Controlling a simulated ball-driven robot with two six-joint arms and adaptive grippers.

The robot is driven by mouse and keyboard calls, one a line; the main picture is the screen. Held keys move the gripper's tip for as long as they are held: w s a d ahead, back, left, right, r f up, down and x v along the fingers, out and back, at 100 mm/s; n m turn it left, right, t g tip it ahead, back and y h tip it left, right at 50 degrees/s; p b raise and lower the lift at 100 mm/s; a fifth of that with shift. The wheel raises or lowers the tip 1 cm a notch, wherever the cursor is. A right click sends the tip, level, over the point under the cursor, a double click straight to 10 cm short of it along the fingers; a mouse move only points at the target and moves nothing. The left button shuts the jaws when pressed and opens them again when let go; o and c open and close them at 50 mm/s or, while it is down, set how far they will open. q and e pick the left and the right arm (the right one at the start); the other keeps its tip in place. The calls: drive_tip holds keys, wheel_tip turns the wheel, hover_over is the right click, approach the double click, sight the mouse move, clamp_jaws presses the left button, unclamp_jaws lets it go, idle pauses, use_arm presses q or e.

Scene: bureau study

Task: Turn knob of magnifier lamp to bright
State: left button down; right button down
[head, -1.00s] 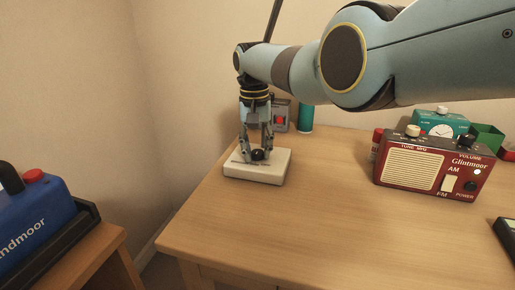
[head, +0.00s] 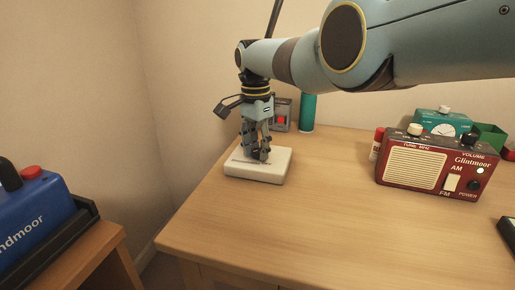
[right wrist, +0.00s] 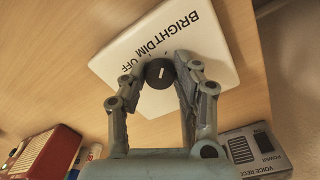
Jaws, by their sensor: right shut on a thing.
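The white base of the magnifier lamp (head: 268,176) stands at the left back of the wooden desk. In the right wrist view the base (right wrist: 222,60) carries the printed words BRIGHT, DIM and OFF beside a round black knob (right wrist: 157,77). The knob has a short white mark; I cannot tell which word it points to. My right gripper (head: 259,155) points down over the base and is shut on the knob, one finger on each side. In the head view the fingers mostly hide the knob. My left gripper is not in view.
A grey device (head: 281,115) and a teal cylinder (head: 307,112) stand close behind the lamp base. A red radio (head: 432,170) and a teal device (head: 440,122) stand at the right. The desk's middle and front are clear. A blue device (head: 30,225) sits lower left.

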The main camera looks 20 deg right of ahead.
sight(257, 150)
drive_tip(key=shift+m, duration=0.6)
drive_tip(key=shift+w+r, duration=0.1)
drive_tip(key=c, duration=1)
unclamp_jaws()
wheel_tip(257, 150, up, 7)
drive_tip(key=shift+w+r, duration=0.1)
drive_tip(key=shift+r, duration=0.1)
